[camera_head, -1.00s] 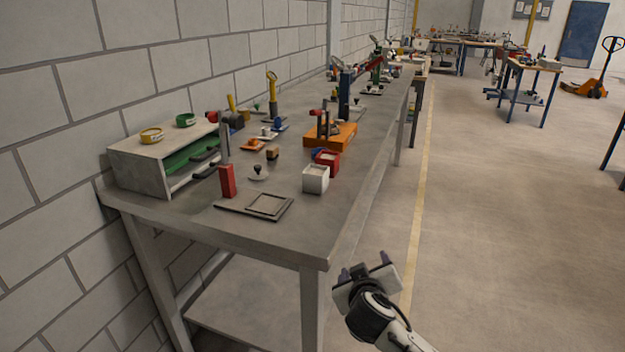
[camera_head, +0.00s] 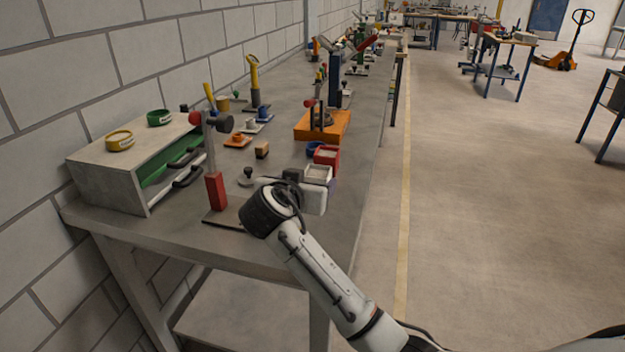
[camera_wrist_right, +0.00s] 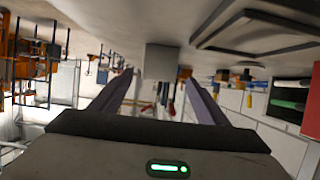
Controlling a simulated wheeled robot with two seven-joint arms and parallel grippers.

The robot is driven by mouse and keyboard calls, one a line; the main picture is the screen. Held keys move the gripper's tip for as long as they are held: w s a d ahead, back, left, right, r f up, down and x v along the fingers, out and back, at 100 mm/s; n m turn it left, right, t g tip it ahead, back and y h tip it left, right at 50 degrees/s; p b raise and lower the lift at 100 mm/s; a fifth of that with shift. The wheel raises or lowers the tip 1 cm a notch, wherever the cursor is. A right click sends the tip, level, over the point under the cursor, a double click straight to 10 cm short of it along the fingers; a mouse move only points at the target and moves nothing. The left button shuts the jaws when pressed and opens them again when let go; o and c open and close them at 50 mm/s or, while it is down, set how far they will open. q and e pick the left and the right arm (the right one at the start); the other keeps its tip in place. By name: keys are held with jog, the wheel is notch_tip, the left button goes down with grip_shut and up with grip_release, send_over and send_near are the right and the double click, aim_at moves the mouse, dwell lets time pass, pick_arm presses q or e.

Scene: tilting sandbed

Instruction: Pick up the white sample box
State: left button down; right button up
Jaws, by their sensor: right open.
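The white sample box (camera_head: 318,172) stands on the grey workbench, in front of a red box. My right gripper (camera_head: 314,193) is just on the near side of it in the head view and hides its lower part; the fingertips are hardly visible there. In the right wrist view, which looks upside down, the box (camera_wrist_right: 162,61) shows beyond the open fingers, in line with the gap between them. The right gripper (camera_wrist_right: 160,88) is open and empty. My left gripper is not in view.
The red box (camera_head: 327,155) stands right behind the white one. A red post (camera_head: 216,192) and a grey shelf unit (camera_head: 110,180) stand to the left. An orange base (camera_head: 335,128) is farther back. The aisle floor (camera_head: 480,220) on the right is clear.

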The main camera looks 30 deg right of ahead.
aim_at(314, 178)
jog(key=x, duration=0.3)
jog(key=p+x, duration=0.1)
jog(key=x, duration=0.2)
jog(key=shift+s+d+r, duration=0.1)
jog(key=shift+d+r, duration=0.05)
jog(key=shift+r, duration=0.1)
jog(key=shift+w+d+f, duration=0.2)
jog(key=shift+w+d, duration=0.05)
jog(key=shift+w, duration=0.05)
jog(key=c, duration=1.3)
